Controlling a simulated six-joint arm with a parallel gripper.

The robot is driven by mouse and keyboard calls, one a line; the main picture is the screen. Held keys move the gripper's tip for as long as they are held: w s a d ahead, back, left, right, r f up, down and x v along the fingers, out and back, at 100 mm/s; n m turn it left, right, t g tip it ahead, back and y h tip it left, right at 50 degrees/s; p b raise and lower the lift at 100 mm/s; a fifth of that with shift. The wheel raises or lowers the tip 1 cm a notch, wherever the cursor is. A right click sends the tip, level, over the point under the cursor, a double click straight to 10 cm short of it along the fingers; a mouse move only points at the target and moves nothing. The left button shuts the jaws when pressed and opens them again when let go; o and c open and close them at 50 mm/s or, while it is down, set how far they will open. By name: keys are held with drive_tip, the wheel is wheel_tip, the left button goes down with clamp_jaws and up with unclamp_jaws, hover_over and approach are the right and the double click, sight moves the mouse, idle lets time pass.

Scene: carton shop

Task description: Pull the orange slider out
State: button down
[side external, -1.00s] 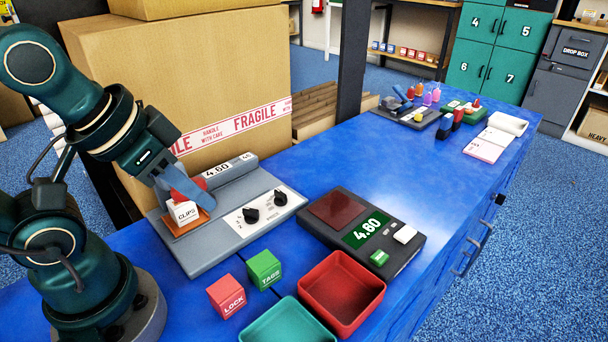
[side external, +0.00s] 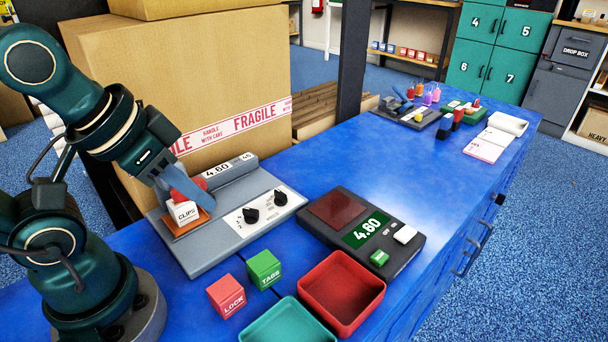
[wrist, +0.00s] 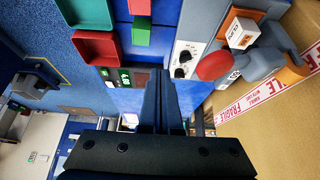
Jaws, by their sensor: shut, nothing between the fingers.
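A grey machine (side external: 203,260) stands on the blue bench. A white CLIPS cube (side external: 183,212) rests on an orange plate (side external: 180,232) on it. An orange block (wrist: 293,74) sits at the end of the machine's grey beam (wrist: 265,62) in the wrist view. I cannot tell which orange part is the slider. My gripper (side external: 211,207) is shut and empty in front of the red dome (side external: 187,190), partly hiding it. In the wrist view my gripper (wrist: 160,74) lies left of the dome and touches no orange part.
Black knobs (side external: 251,215) are on the machine's face. A dark scale (side external: 400,262) stands to its right. A red LOCK cube (side external: 227,297), green TAGS cube (side external: 263,268), red tray (side external: 373,295) and teal tray (side external: 250,332) are in front. A large carton (side external: 190,65) rises behind.

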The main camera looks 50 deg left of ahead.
drive_tip(key=c, duration=1.5)
unclamp_jaws()
drive_tip(key=shift+c, duration=0.2)
drive_tip(key=o, duration=0.5)
drive_tip(key=shift+o, duration=1.4)
drive_tip(key=shift+m, duration=0.3)
drive_tip(key=w+a+m+g+y, duration=0.1)
drive_tip(key=w+a+m+g, duration=0.15)
drive_tip(key=w+a, duration=0.45)
drive_tip(key=a+f+n+g, duration=0.1)
drive_tip(key=a+f, duration=0.1)
drive_tip(key=a+f+n+g, duration=0.1)
drive_tip(key=a+f, duration=0.2)
drive_tip(key=a+f+n+g+h, duration=0.1)
drive_tip(key=a+f, duration=0.1)
drive_tip(key=a, duration=0.1)
drive_tip(key=shift+w+a+f, duration=0.1)
drive_tip(key=shift+w+f, duration=0.1)
drive_tip(key=shift+w, duration=0.05)
drive_tip(key=shift+s+a+f, duration=0.1)
drive_tip(key=shift+f, duration=2.45)
